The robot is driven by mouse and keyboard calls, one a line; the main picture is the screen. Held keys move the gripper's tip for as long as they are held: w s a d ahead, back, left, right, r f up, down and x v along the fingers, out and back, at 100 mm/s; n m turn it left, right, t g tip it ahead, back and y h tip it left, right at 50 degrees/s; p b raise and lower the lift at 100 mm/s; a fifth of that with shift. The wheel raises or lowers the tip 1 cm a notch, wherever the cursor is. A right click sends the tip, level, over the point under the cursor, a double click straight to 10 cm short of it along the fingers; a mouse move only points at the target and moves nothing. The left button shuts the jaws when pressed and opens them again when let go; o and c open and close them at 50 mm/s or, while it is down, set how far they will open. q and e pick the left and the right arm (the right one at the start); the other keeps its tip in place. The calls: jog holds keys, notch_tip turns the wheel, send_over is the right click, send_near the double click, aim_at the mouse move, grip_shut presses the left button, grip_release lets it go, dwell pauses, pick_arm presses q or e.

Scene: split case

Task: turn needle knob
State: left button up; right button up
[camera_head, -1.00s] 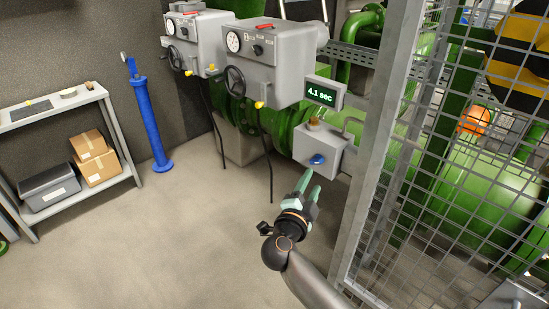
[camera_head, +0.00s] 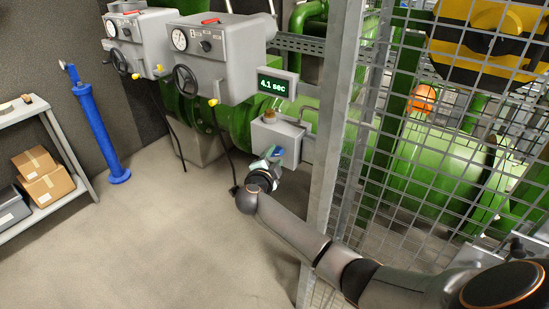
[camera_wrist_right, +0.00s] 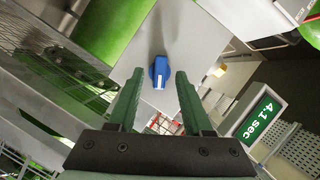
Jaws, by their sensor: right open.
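The needle knob (camera_wrist_right: 159,71) is blue with a white mark and sits on the face of a grey box (camera_head: 291,134). In the right wrist view it shows between and just beyond the two green fingers of my right gripper (camera_wrist_right: 156,88). The fingers are open on either side of the knob's line, and I cannot tell if they reach around it. In the head view my right gripper (camera_head: 271,158) is at the front of the grey box and hides most of the knob. My left gripper is not in view.
A display reading 4.1 sec (camera_head: 273,87) stands above the box. A wire mesh fence with a grey post (camera_head: 335,110) is close to the right of my arm. Grey gauge units (camera_head: 219,55) stand at left. The floor in front is clear.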

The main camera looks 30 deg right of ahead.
jog(key=shift+w+d, duration=0.2)
jog(key=shift+d, duration=0.05)
jog(key=shift+c, duration=0.2)
grip_shut()
dwell(0.4)
